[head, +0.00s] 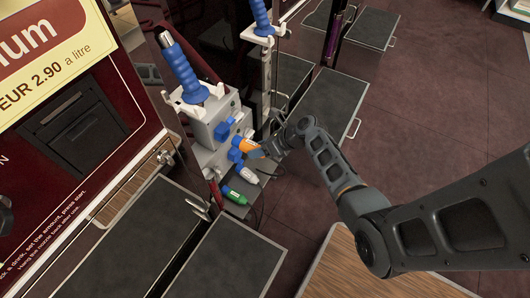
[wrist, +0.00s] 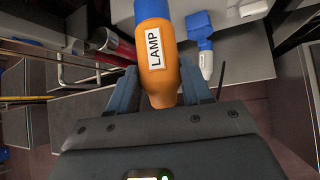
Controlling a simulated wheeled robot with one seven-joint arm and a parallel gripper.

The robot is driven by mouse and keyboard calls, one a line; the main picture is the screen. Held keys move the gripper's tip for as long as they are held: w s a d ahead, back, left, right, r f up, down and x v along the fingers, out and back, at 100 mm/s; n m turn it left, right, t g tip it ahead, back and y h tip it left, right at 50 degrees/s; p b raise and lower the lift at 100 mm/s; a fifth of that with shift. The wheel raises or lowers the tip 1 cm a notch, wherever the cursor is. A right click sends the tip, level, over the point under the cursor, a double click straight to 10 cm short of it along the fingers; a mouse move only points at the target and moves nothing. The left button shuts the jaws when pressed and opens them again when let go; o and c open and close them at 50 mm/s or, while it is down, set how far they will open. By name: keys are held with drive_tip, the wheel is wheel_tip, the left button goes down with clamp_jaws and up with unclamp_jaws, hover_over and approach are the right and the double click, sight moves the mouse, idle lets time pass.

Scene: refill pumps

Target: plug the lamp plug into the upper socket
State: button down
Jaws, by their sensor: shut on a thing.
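The lamp plug (head: 249,148) is orange with a blue front end. Its LAMP label reads clearly in the wrist view (wrist: 158,70). My gripper (head: 264,149) is shut on its orange body, with a finger on each side in the wrist view (wrist: 152,92). The upper socket (head: 224,131) is blue, on the front of a grey box. The plug's blue end is close to it, a little below and to the right in the head view. I cannot tell whether they touch; the wrist view cuts that end off.
A white plug (head: 247,174) with a blue end sits below the orange one, and a green plug (head: 235,196) is lower still. A blue-handled nozzle (head: 184,72) hangs above the grey box (head: 208,125). Dark low cabinets (head: 230,262) stand nearby.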

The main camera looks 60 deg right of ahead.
sight(254, 144)
drive_tip(key=shift+w, duration=1.5)
drive_tip(key=shift+r+p, duration=0.1)
drive_tip(key=shift+p, duration=0.45)
drive_tip(key=shift+w+a, duration=0.1)
drive_tip(key=shift+w, duration=1.55)
idle(0.9)
drive_tip(key=shift+c, duration=2)
unclamp_jaws()
drive_tip(key=p+v, duration=0.2)
drive_tip(key=v, duration=0.5)
drive_tip(key=shift+s+r, duration=0.2)
drive_tip(key=shift+s, duration=0.1)
